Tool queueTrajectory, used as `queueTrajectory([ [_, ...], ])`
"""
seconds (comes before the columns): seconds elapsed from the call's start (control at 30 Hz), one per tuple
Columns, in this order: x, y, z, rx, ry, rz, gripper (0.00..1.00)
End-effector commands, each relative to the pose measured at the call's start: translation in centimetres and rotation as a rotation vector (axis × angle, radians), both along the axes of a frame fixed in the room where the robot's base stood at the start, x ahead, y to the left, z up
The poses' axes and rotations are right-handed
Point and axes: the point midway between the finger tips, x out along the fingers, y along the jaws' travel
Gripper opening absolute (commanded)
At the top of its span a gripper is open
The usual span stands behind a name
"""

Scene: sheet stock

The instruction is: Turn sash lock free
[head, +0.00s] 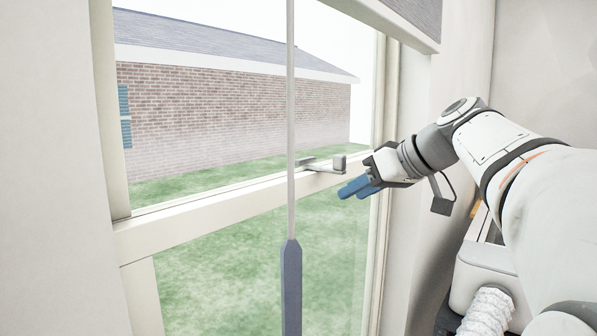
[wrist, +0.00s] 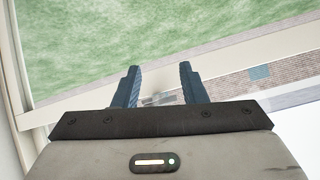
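The sash lock (head: 322,164) is a small grey latch with an upright tab at its right end. It sits on top of the cream meeting rail (head: 215,204) of the window. My gripper (head: 352,191) has blue fingers and is just right of and below the lock in the head view, apart from it there. In the wrist view my gripper (wrist: 160,72) is open, with a clear gap between its fingers. A small grey part of the lock (wrist: 158,98) shows between them, partly hidden by the gripper body.
A thin wand with a blue handle (head: 291,285) hangs in front of the window, left of my gripper. A blind (head: 412,14) is at the top right. The window jamb (head: 377,110) and wall are close on the right. Grass and a brick house lie outside.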

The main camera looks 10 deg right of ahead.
Motion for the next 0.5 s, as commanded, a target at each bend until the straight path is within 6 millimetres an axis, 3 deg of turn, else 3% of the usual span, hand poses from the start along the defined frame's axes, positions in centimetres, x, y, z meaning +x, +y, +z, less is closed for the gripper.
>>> queueTrajectory([
  [0.1, 1.7, -1.7, 3.4, 0.007, -0.154, 0.074, 0.38],
  [0.2, 2.3, -2.5, 5.6, 0.005, -0.246, 0.12, 0.38],
  [0.33, 2.6, -2.8, 6.9, 0.0, -0.307, 0.152, 0.38],
  [0.5, 3.8, -1.6, 6.6, 0.001, -0.315, 0.159, 0.38],
])
